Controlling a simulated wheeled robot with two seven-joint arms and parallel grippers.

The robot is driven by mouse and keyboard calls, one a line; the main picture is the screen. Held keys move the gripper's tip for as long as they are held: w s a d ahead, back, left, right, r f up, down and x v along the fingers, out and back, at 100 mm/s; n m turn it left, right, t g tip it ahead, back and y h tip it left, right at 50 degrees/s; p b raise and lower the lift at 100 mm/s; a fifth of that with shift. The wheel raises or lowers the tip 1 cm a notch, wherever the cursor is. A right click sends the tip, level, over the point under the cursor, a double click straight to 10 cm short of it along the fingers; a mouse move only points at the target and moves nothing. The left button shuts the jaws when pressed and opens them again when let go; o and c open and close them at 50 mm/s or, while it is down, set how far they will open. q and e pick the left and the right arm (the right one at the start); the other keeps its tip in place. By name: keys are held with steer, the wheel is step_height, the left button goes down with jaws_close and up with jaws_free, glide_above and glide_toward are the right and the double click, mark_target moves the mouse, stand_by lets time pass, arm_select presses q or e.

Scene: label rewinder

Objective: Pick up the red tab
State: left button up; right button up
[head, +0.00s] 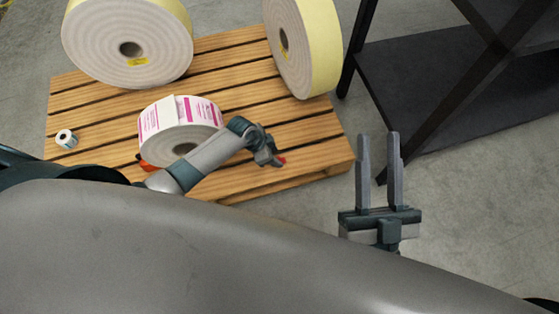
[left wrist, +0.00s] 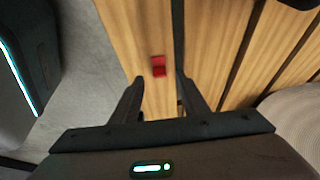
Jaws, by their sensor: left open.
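The red tab (left wrist: 158,66) lies on a wooden slat of the pallet, near a dark gap between slats. In the head view a small part of the red tab (head: 282,161) shows beside my left gripper (head: 270,158), near the pallet's right edge. In the left wrist view my left gripper (left wrist: 160,84) is open and empty, with the tab ahead of the space between its fingertips. The two appear apart. My right gripper (head: 379,137) is open and empty, over the floor right of the pallet.
The wooden pallet (head: 235,57) holds a printed label roll (head: 178,115), a small roll (head: 66,139) and two large rolls, one at left (head: 95,40) and one at right (head: 318,45). A black metal stand (head: 430,95) is at right.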

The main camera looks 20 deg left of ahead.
arm_select(q)
steer(key=b+x, duration=0.1)
steer(key=x, duration=0.1)
steer(key=shift+w+d+f, duration=0.1)
steer(key=shift+f, duration=0.1)
arm_select(e)
steer(key=r+t, duration=0.1)
steer(key=d+r, duration=0.1)
steer(key=shift+d+r+t, duration=0.1)
steer(key=shift+r+t, duration=0.2)
steer(key=shift+t, duration=0.1)
arm_select(q)
jaws_close()
